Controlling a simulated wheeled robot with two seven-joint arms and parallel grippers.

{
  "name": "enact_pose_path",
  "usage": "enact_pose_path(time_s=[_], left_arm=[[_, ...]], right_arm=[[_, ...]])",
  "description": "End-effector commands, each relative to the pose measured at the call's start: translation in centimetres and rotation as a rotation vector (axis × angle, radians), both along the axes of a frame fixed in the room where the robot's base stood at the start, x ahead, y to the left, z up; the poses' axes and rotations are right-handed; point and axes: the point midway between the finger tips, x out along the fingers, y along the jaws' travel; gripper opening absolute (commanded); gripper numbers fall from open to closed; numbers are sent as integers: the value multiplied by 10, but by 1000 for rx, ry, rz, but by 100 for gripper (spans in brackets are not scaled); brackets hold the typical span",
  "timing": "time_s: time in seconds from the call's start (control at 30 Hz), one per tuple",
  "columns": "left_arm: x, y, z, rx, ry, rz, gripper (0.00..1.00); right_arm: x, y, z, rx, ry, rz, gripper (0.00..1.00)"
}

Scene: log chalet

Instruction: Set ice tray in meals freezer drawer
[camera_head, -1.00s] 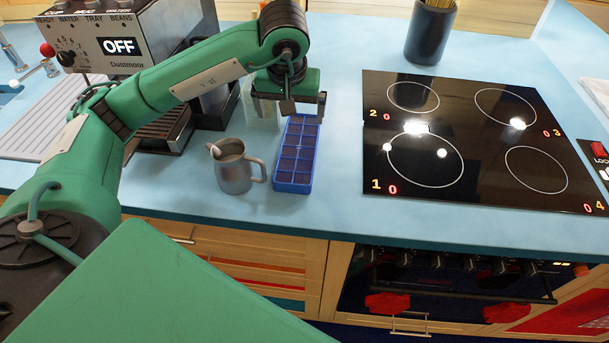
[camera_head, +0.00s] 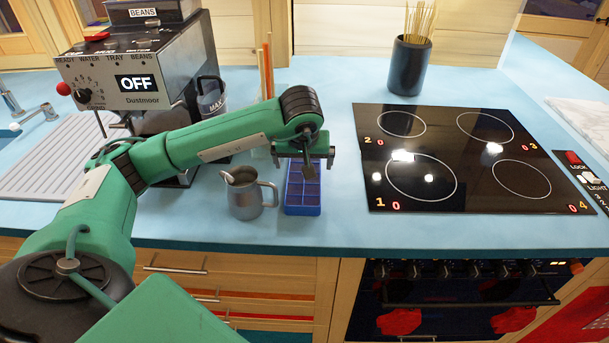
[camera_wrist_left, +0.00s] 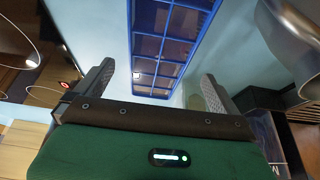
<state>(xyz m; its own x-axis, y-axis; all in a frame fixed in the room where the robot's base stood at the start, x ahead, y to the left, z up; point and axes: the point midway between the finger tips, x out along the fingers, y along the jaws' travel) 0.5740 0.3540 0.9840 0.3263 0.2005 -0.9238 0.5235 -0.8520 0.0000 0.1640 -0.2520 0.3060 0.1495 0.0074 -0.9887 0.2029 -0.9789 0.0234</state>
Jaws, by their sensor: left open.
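The blue ice tray (camera_head: 303,209) lies on the light blue counter, between the metal pitcher and the cooktop. Its far part is hidden behind my left gripper in the head view. It also shows in the left wrist view (camera_wrist_left: 168,45), with dark compartments, ahead of the fingers. My left gripper (camera_head: 304,172) is over the far part of the tray, with its fingers apart and nothing between them. In the left wrist view the two fingers (camera_wrist_left: 152,95) stand on either side of the tray's end. My right gripper is not in view. No freezer drawer can be made out.
A metal pitcher (camera_head: 246,193) stands close to the left of the tray. The coffee machine (camera_head: 135,75) is at the left. The black cooktop (camera_head: 460,158) is at the right, and a dark cup of sticks (camera_head: 409,65) stands behind it. Wooden drawers (camera_head: 235,285) are below the counter.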

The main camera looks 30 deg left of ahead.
Motion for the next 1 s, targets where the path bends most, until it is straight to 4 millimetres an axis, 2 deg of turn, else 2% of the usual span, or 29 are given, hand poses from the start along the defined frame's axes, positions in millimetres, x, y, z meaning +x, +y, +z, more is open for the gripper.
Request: enact_pose_path(time_s=[0.2, 0.4, 0.7, 1.0], left_arm=[[5, 2, -22, -1, 5, 1, 100], [12, 6, -45, -1, 3, 0, 100], [14, 7, -49, 0, 0, -1, 98], [14, 7, -48, 0, -1, 0, 39]], right_arm=[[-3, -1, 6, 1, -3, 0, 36], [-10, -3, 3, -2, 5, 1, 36], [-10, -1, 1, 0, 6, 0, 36], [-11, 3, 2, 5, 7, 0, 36]])
